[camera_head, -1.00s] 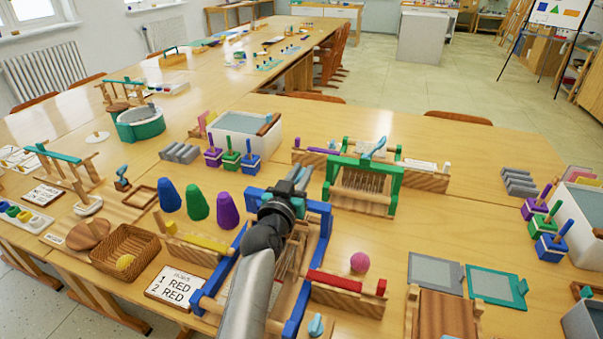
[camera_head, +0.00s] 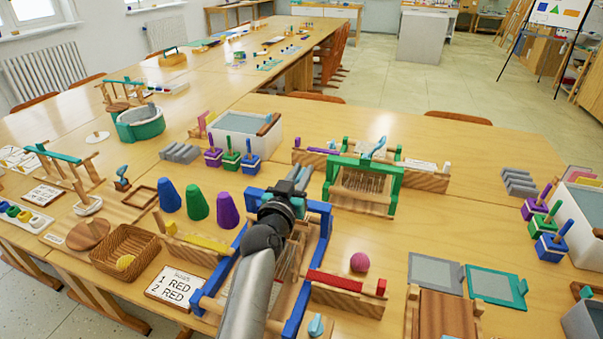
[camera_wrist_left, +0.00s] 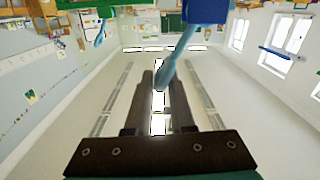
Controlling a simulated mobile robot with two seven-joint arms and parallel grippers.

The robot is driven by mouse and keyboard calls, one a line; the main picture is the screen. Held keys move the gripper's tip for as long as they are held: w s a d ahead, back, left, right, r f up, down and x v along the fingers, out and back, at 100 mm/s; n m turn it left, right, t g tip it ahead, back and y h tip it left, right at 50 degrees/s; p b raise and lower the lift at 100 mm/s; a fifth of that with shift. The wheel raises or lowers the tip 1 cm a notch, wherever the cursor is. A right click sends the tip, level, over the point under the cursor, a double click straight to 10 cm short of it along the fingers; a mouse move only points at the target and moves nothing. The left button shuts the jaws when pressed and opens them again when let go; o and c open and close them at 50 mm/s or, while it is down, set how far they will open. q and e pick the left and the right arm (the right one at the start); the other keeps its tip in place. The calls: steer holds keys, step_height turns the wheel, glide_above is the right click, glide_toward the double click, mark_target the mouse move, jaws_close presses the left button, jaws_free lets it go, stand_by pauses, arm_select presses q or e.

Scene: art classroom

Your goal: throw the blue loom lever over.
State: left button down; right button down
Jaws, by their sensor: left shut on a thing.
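The blue loom (camera_head: 325,235) stands on the near table, its frame partly hidden behind my left arm. My left gripper (camera_head: 293,180) is over the loom's far crossbar. In the left wrist view, a light blue lever (camera_wrist_left: 178,62) runs down from a blue part of the frame (camera_wrist_left: 287,22) to between the fingers of my left gripper (camera_wrist_left: 160,85), which is shut on it. In the head view the lever is hidden by the gripper. My right gripper is not in view.
A green loom (camera_head: 395,178) with its own light blue lever (camera_head: 376,147) stands just right of the blue one. Blue, green and purple cones (camera_head: 228,211) stand to the left. A pink ball (camera_head: 360,262) and red bar (camera_head: 336,281) lie on the near right.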

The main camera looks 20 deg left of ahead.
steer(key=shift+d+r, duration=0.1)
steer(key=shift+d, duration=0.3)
arm_select(q)
steer(key=shift+a+r+n+p, duration=0.35)
steer(key=shift+a+n+p, duration=0.35)
steer(key=shift+n, duration=0.4)
steer(key=shift+a+r+n+p, duration=0.1)
steer(key=shift+a+n+p, duration=0.4)
steer(key=shift+n, duration=0.3)
steer(key=a+n, duration=0.2)
steer(key=shift+n, duration=0.4)
steer(key=shift+w+a+f+n, duration=0.1)
steer(key=shift+a+f+n, duration=0.1)
steer(key=shift+a+n, duration=0.85)
steer(key=shift+a+f+n+b, duration=0.25)
steer(key=shift+a+n, duration=0.15)
steer(key=shift+n, duration=0.45)
steer(key=shift+a+f+n+b, duration=0.2)
steer(key=shift+a+n, duration=0.15)
steer(key=shift+n, duration=0.45)
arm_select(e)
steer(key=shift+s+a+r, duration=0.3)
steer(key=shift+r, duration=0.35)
arm_select(q)
steer(key=shift+r, duration=0.1)
steer(key=c, duration=0.8)
jaws_free()
